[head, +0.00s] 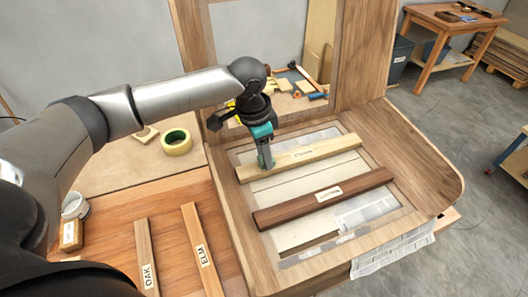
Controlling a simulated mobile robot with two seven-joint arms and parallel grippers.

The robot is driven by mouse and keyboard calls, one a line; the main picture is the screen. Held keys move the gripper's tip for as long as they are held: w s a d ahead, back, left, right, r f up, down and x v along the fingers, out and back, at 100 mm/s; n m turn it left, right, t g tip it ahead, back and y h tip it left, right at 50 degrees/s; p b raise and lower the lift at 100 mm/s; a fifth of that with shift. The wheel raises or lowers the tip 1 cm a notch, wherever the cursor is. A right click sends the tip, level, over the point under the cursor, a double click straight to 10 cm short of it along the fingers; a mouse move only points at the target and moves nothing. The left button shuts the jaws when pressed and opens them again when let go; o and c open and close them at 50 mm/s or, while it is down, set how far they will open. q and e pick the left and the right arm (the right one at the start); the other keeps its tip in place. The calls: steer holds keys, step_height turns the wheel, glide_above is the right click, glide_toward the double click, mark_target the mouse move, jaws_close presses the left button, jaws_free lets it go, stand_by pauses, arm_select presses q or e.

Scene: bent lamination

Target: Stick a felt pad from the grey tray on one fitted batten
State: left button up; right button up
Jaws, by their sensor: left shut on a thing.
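The fingertips are at or just above the batten's top; contact cannot be told. The pale batten lies across the opening of the wooden frame, with a white label. A dark brown batten (365,185) lies parallel, nearer me, also labelled. I cannot make out the grey tray. My right gripper is not in view.
Loose battens marked OAK (145,250) and ELM (199,245) lie on the bench at left. A yellow-green tape roll (176,142) and a pale round tin (75,205) are there too. The frame's tall uprights (365,55) stand behind. Newspaper (372,207) lies under the opening.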

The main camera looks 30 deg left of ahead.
arm_select(q)
steer(key=shift+f, duration=0.4)
stand_by(0.6)
steer(key=o, duration=1)
steer(key=shift+o, duration=0.2)
steer(key=shift+r, duration=0.1)
step_height(320, 180, up, 5)
steer(key=p, duration=0.6)
steer(key=shift+r, duration=0.95)
